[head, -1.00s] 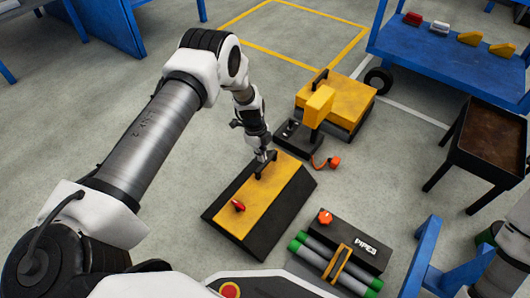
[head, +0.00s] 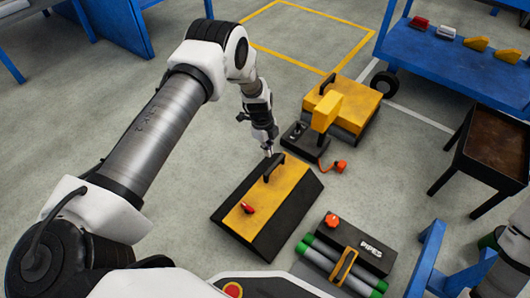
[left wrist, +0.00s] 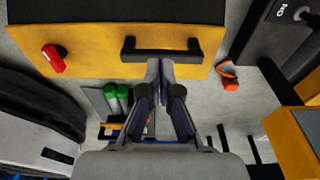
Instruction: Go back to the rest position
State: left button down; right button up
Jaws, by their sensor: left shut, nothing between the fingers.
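My left gripper (head: 268,153) is shut and empty. In the head view its tips are just above and left of the black handle (head: 273,167) on the yellow and black panel (head: 245,222). In the left wrist view the shut fingers (left wrist: 160,68) point at the handle (left wrist: 160,52), which stands on the yellow face (left wrist: 90,48). I cannot tell whether the tips touch it. A red knob (head: 247,208) sits at the panel's near left part and also shows in the left wrist view (left wrist: 53,58). My right gripper is not in view.
A yellow case (head: 348,100) and a black device (head: 310,140) with an orange piece (head: 340,167) stand beyond the panel. A pipes box (head: 365,243) with green-ended tubes lies at right. A blue bench (head: 460,55) and a dark tray table (head: 495,145) are further right. Floor left of the panel is clear.

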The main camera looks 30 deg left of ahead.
pick_arm(q)
jog(key=w+a+r+p, duration=0.1)
jog(key=a+r+p, duration=0.1)
jog(key=a, duration=0.7)
